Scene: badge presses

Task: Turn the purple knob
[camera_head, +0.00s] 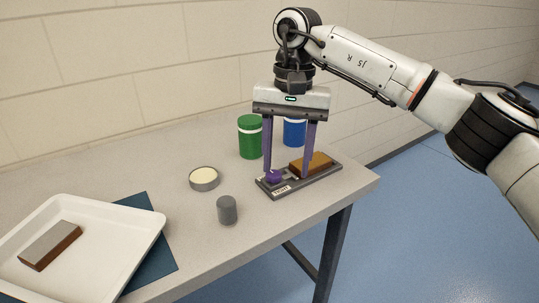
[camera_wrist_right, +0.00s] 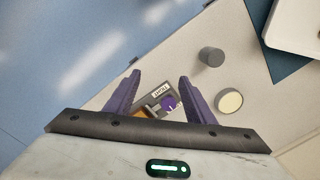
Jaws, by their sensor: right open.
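The purple knob (camera_head: 274,177) sits at the left end of a dark grey base plate (camera_head: 322,178) that has a "TIGHT" label. A brown block (camera_head: 312,163) lies on the right part of the plate. My right gripper (camera_head: 289,172) points down over the plate with its two purple fingers spread. In the head view its left finger overlaps the knob's edge; I cannot tell whether they touch. In the right wrist view the knob (camera_wrist_right: 168,103) shows between the open fingers (camera_wrist_right: 155,85), nearer the right one. My left gripper is not in view.
A green canister (camera_head: 250,137) and a blue canister (camera_head: 294,133) stand behind the plate. A grey cylinder (camera_head: 227,210) and a round tin (camera_head: 204,178) stand to the left. A white tray (camera_head: 110,235) holds a brown and grey block (camera_head: 50,246). The table's right edge is close to the plate.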

